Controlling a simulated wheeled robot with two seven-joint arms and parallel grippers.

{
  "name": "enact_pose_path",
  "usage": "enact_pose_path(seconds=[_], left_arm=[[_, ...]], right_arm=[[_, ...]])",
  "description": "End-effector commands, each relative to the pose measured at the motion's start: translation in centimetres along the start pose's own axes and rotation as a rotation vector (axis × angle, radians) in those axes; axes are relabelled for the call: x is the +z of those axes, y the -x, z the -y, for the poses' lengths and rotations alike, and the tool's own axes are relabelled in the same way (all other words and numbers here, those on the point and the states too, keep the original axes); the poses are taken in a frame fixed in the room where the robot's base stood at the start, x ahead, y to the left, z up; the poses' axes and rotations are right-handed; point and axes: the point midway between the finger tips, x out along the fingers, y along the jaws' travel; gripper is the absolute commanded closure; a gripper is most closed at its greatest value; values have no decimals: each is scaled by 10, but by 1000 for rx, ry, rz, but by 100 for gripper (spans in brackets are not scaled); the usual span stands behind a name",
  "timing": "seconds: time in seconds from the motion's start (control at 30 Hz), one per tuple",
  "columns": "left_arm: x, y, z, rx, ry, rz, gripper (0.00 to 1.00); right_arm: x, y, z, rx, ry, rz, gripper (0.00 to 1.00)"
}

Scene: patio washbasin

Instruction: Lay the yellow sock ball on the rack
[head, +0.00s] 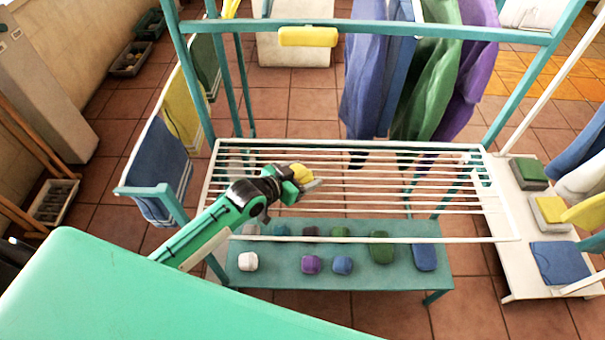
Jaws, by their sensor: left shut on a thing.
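The rack (455,239) is a white frame with thin parallel bars, and its middle and right are bare. My left gripper (304,184) is over the left-middle part of the rack. It is shut on the yellow sock ball (301,171), which shows just past the fingers and is partly hidden by them. I cannot tell whether the ball touches the bars or is held just above them. My right gripper is not in view.
Below the rack, a teal bench (290,280) holds several sock balls, including a white one (248,261) and a purple one (311,264). Clothes (440,80) hang behind the rack. A white shelf (522,255) with folded cloths stands at right.

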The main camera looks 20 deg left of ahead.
Motion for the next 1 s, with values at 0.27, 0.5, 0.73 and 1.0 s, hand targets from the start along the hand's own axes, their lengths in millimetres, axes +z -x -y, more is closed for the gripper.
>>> enact_pose_path(seconds=[0.27,0.5,0.73,1.0], left_arm=[[1,0,0,1,0,-1,54],[3,-1,0,1,1,0,10],[2,-1,0,1,1,0,10],[2,25,0,1,0,2,10]], right_arm=[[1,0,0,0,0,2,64],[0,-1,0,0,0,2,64],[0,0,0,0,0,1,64],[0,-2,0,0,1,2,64]])
